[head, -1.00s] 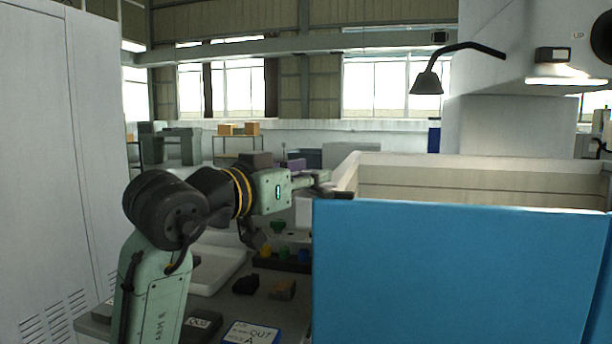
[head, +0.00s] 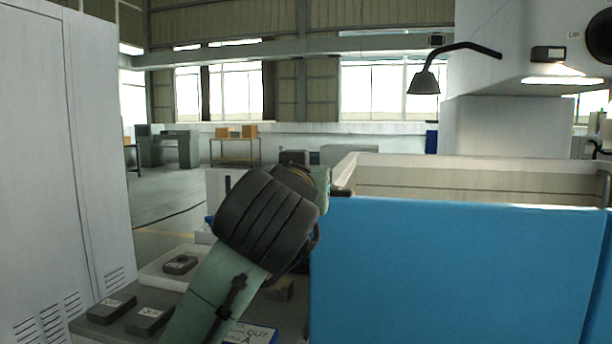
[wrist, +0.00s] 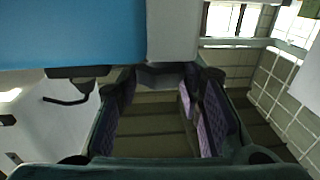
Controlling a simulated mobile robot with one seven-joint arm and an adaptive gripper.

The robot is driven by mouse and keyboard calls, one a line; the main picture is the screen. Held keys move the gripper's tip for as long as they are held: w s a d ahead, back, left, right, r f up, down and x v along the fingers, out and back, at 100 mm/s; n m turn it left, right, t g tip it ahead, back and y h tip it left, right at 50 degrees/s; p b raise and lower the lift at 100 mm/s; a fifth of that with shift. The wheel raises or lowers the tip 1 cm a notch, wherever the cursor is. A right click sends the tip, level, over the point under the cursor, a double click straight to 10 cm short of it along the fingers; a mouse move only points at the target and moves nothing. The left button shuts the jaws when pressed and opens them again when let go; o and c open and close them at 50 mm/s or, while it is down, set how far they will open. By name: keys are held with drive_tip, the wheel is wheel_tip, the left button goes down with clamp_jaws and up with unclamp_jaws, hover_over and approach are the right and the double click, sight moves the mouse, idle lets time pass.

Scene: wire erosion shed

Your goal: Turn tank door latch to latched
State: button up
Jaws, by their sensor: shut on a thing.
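The tank is a pale, box-like enclosure with a large blue front panel (head: 455,275) at the right of the head view. The blue panel also shows at the upper left of the wrist view (wrist: 70,30). A small dark part, seemingly the tank door latch (head: 343,192), shows at the panel's top left corner. My gripper (wrist: 165,82) has its purple-padded fingers around a grey piece between their tips, seemingly the latch. The latch's angle cannot be told. In the head view my own arm hides the gripper.
A grey cabinet (head: 50,170) stands close on the left. A low bench bears a white tray (head: 150,275), dark labelled blocks (head: 110,308) and a blue-edged card (head: 258,334). A black lamp (head: 424,82) hangs above the tank. Open floor lies behind the bench.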

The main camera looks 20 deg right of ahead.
drive_tip(key=shift+n+y, duration=0.3)
drive_tip(key=shift+y, duration=0.2)
drive_tip(key=o, duration=1.2)
drive_tip(key=shift+c, duration=0.2)
drive_tip(key=v, duration=1.2)
drive_tip(key=shift+f, duration=0.2)
